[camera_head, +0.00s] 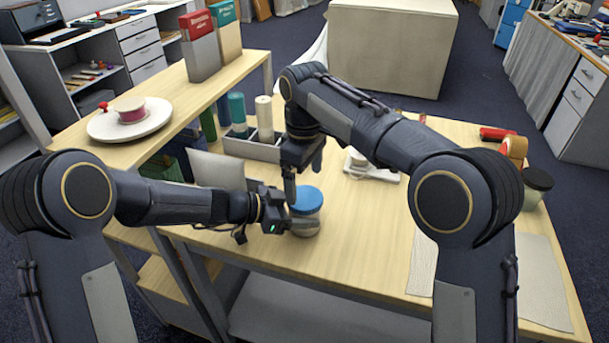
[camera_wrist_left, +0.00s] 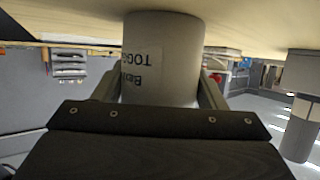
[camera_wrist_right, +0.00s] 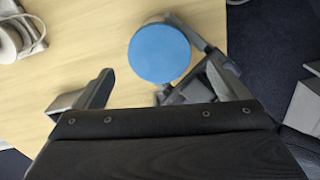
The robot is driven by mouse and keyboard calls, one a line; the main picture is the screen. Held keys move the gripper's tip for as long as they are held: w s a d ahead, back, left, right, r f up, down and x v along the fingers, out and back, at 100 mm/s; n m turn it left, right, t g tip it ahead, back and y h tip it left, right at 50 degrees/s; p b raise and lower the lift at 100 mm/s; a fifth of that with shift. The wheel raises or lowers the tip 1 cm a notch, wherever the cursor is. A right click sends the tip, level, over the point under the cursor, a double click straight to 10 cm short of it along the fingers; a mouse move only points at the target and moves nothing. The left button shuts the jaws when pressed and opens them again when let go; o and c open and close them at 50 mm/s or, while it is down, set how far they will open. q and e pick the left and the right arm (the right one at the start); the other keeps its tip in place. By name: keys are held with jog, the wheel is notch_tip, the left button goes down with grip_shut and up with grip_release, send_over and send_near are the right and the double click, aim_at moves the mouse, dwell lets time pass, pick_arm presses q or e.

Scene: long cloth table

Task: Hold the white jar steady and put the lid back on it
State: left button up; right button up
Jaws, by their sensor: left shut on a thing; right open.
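The white jar (camera_head: 304,229) stands upright on the table, with the blue lid (camera_head: 307,200) on its top. My left gripper (camera_head: 282,219) is shut around the jar's side; in the left wrist view the jar (camera_wrist_left: 178,45) sits between its fingers, its printed label upside down. My right gripper (camera_head: 290,196) is open and empty, above and beside the lid. In the right wrist view the round blue lid (camera_wrist_right: 160,53) lies beyond and between the spread fingers, covering most of the jar. Whether the lid is fully seated cannot be told.
A grey holder (camera_head: 250,148) with upright rolls stands behind the jar. A white device (camera_head: 372,170) lies to the right. The table's front edge is close to the white jar.

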aim_at(305, 197)
jog(key=r+n, duration=0.1)
jog(key=n, duration=0.1)
jog(key=shift+a+n, duration=0.1)
jog(key=shift+n, duration=0.2)
notch_tip(305, 197, up, 2)
jog(key=n, duration=0.4)
jog(key=shift+r, duration=0.2)
jog(key=shift+f, duration=0.1)
jog(key=shift+f, duration=3.95)
jog(key=shift+c, duration=0.3)
jog(key=c, duration=1)
jog(key=m, duration=0.7)
